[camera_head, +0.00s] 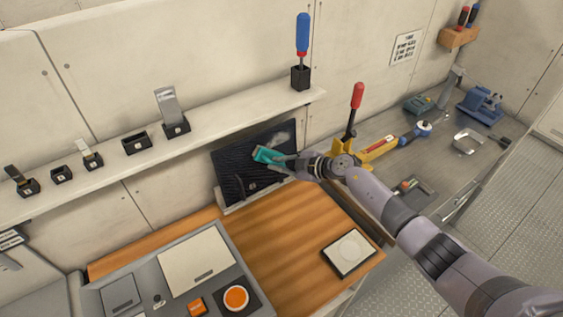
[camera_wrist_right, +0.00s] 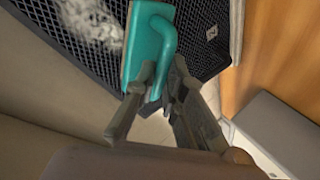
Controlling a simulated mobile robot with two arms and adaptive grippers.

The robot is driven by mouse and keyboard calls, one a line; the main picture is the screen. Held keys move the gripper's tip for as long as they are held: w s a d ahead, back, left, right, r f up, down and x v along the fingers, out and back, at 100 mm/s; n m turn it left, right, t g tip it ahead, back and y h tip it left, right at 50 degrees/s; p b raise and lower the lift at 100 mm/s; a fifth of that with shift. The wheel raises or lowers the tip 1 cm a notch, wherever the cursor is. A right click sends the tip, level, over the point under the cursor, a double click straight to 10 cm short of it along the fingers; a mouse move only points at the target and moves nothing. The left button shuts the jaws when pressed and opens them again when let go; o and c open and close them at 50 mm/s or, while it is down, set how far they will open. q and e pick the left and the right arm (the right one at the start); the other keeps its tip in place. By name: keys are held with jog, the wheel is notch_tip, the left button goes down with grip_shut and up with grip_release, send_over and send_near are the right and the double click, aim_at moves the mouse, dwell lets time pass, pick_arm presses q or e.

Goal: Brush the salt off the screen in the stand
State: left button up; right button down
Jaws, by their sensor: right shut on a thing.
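The black mesh screen (camera_head: 235,167) leans in its stand (camera_head: 243,198) at the back of the wooden worktop. A pale patch of salt (camera_head: 281,138) lies on its upper right part; it also shows in the right wrist view (camera_wrist_right: 90,22) at the upper left. My right gripper (camera_head: 287,160) is shut on a teal brush (camera_head: 265,155) by its handle. The brush is over the screen's middle right, below the salt. In the right wrist view the brush (camera_wrist_right: 150,40) lies close against the mesh; I cannot tell whether it touches. My left gripper is out of view.
A white shelf (camera_head: 220,108) with several small black holders runs above the screen. A blue-handled tool (camera_head: 302,38) stands at its right end. A grey console (camera_head: 195,262) and a small framed pad (camera_head: 348,253) are on the worktop. Tools crowd the metal bench (camera_head: 445,155) at right.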

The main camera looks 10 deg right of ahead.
pick_arm(q)
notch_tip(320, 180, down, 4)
jog(key=b, duration=0.5)
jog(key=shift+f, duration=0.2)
pick_arm(e)
jog(key=w+d, duration=0.4)
jog(key=d, duration=0.5)
jog(key=shift+d+r, duration=0.4)
